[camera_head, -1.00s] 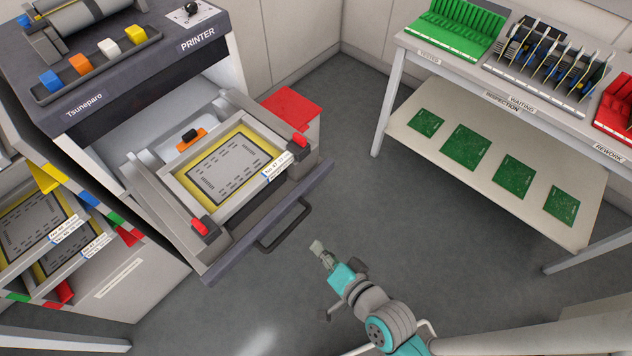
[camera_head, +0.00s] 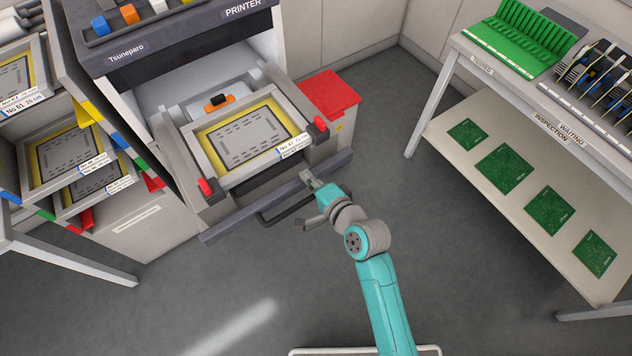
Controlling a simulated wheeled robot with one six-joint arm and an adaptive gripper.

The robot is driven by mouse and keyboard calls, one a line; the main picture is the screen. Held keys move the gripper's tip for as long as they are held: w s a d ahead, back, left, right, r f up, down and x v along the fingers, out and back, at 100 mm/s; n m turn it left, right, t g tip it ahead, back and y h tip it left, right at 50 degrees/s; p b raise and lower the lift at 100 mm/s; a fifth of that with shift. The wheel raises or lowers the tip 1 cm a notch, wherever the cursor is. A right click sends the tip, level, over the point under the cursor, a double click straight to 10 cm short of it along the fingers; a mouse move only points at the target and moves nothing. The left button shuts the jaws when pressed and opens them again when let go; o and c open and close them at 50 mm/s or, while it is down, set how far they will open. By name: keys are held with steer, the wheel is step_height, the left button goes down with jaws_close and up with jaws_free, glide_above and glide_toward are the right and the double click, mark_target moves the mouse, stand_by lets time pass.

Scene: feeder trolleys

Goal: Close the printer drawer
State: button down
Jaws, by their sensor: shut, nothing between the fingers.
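The printer (camera_head: 180,47) stands at the upper left with its drawer (camera_head: 278,195) pulled out toward me. In the drawer lies a yellow-edged stencil frame (camera_head: 245,138) with a label on its front edge, between two red clamps. A dark bar handle (camera_head: 283,211) runs along the drawer front. My gripper (camera_head: 307,177) is shut and empty. Its tip is at the right part of the drawer's front edge, above the handle; I cannot tell whether it touches.
A red-topped bin (camera_head: 330,95) stands right of the drawer. A stencil rack (camera_head: 139,222) is at the left. A bench (camera_head: 470,66) with a green rack (camera_head: 522,35) and a lower shelf of green boards stands at the right. The grey floor between is clear.

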mark_target(292, 161)
steer(key=shift+x, duration=2.65)
